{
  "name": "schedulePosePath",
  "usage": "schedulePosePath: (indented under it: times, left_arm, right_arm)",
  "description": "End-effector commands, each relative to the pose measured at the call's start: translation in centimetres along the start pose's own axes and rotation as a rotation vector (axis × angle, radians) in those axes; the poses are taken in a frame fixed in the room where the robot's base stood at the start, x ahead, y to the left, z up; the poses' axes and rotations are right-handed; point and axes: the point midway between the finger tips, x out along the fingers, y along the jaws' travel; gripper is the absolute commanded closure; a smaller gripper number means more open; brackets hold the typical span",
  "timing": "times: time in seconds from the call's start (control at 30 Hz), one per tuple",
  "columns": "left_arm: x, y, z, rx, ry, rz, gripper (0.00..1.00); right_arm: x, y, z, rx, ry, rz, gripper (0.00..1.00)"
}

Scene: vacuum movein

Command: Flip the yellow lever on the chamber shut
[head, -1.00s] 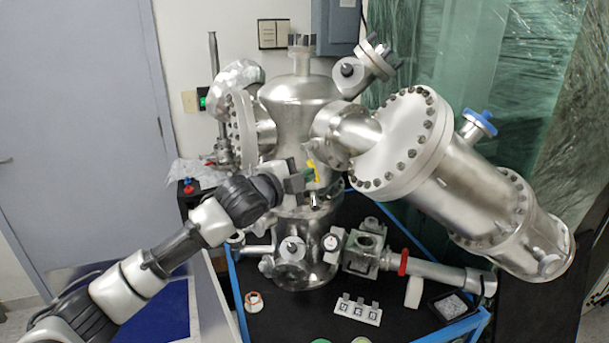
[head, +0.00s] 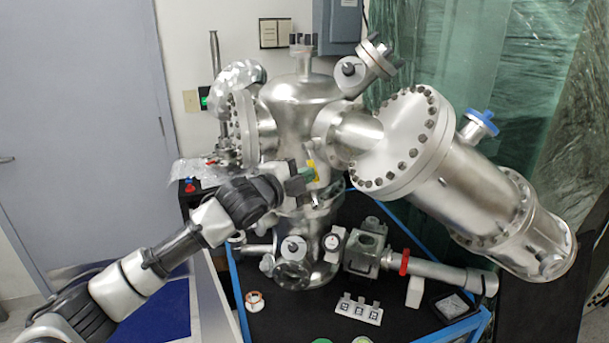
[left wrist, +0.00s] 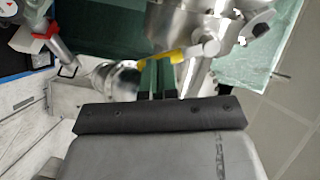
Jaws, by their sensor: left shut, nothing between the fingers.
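The yellow lever (head: 311,170) is on the front of the steel chamber (head: 301,105), partly hidden behind my left gripper in the head view. In the left wrist view the yellow lever (left wrist: 162,58) lies across the ends of the fingers, beside a round steel knob. My left gripper (head: 306,176) is shut and empty, with its green fingertips at the lever. The left gripper also shows in the left wrist view (left wrist: 156,78). The tips look very close to the lever; I cannot tell for sure whether they touch it. My right gripper is not in view.
A large flanged steel cylinder (head: 465,195) juts out to the right of the chamber. Below is a black table with a blue frame (head: 240,300), bearing a small white block with printed tags (head: 358,310) and a pipe with a red ring (head: 404,262).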

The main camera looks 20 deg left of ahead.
Motion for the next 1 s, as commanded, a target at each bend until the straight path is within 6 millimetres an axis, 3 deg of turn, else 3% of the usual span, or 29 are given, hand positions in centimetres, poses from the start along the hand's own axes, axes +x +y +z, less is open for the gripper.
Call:
schedulePosePath:
  times: [1.0]
  left_arm:
    - [0.07,0.14,0.33,0.057,-0.001,-0.010,1.00]
  right_arm:
    - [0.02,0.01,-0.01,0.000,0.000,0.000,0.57]
